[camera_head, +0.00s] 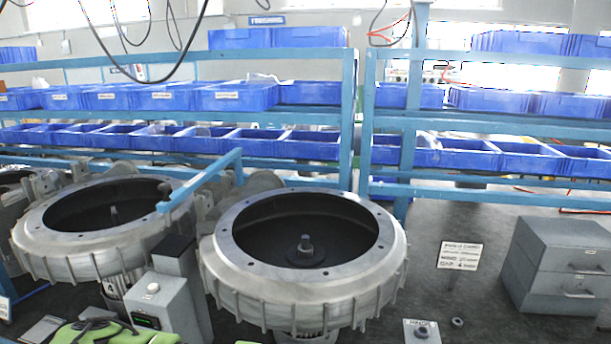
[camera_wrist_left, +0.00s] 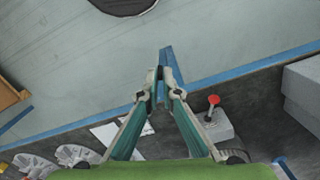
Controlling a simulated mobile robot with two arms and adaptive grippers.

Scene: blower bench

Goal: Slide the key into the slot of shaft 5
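Two round metal blower housings stand on the bench in the head view, each with a short upright shaft at its centre. The right shaft (camera_head: 305,246) is clear to see; the left shaft (camera_head: 114,214) is smaller in view. I cannot read which one is shaft 5, and no slot can be made out. I cannot pick out the key in either view. My left gripper (camera_wrist_left: 162,88) has its fingertips close together in the left wrist view, with no key visible between them. A green part of my left arm shows at the lower left of the head view. My right gripper is in neither view.
A grey box with a white button (camera_head: 153,288) stands between the housings. A blue bar (camera_head: 215,175) juts over the bench there. A card (camera_head: 458,256), a grey drawer unit (camera_head: 553,270) and a small ring (camera_head: 457,322) are at right. Blue-bin shelves run behind.

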